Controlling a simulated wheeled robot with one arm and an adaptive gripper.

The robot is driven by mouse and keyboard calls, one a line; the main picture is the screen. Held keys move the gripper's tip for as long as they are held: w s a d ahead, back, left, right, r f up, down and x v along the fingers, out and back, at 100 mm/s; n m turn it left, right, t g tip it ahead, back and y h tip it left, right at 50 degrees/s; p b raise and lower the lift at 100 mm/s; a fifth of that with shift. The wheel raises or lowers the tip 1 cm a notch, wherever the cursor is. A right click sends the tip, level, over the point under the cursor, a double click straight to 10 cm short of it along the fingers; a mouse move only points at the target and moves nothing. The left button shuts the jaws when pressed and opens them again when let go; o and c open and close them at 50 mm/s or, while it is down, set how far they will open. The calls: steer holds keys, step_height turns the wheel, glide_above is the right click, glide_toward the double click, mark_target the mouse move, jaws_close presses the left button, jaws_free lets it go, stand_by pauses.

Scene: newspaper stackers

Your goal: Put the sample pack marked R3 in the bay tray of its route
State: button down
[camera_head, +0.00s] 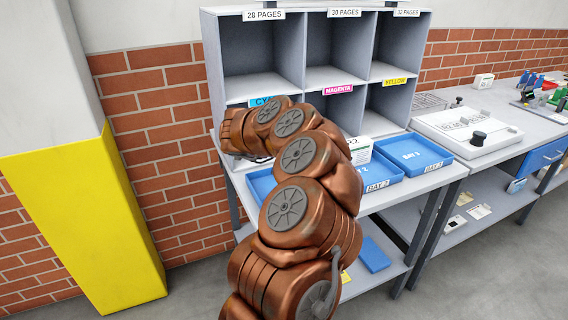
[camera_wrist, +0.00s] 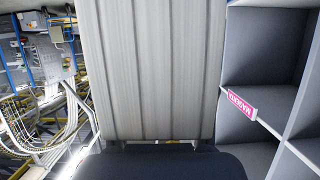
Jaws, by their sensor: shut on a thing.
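My copper arm hides my gripper in the head view. In the wrist view a dark rounded part of my gripper (camera_wrist: 160,165) shows at the bottom, and its fingers are barely visible. Directly in front of it a large pale grey, ribbed pack (camera_wrist: 152,70) fills the middle and covers part of the shelving; my gripper appears shut on it. No mark shows on this face. In the head view the blue bay trays stand on the bench: one on the left (camera_head: 261,184), partly behind my arm, a middle one labelled BAY 2 (camera_head: 379,186), and a right one (camera_head: 420,157). A white pack (camera_head: 361,149), apparently marked R2, stands at the middle tray.
Grey pigeonhole shelving (camera_head: 318,77) with page-count and colour labels stands behind the trays. Its magenta label (camera_wrist: 238,103) shows on the right in the wrist view. A yellow-and-white pillar (camera_head: 85,215) stands left. A white device (camera_head: 467,130) sits right of the trays.

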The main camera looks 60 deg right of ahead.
steer(key=shift+w+a+f+p, duration=0.5)
steer(key=shift+w+f, duration=0.25)
steer(key=shift+w, duration=1.05)
steer(key=shift+w+a+f+p, duration=0.5)
steer(key=shift+w+f, duration=0.2)
steer(key=shift+w, duration=1.15)
steer(key=shift+w+a+f+p, duration=0.4)
steer(key=shift+w+a+f, duration=0.3)
steer(key=shift+w, duration=1.1)
steer(key=shift+d+f, duration=0.1)
steer(key=shift+c, duration=2)
jaws_free()
steer(key=shift+f, duration=0.1)
steer(key=b+v, duration=0.2)
steer(key=v, duration=1)
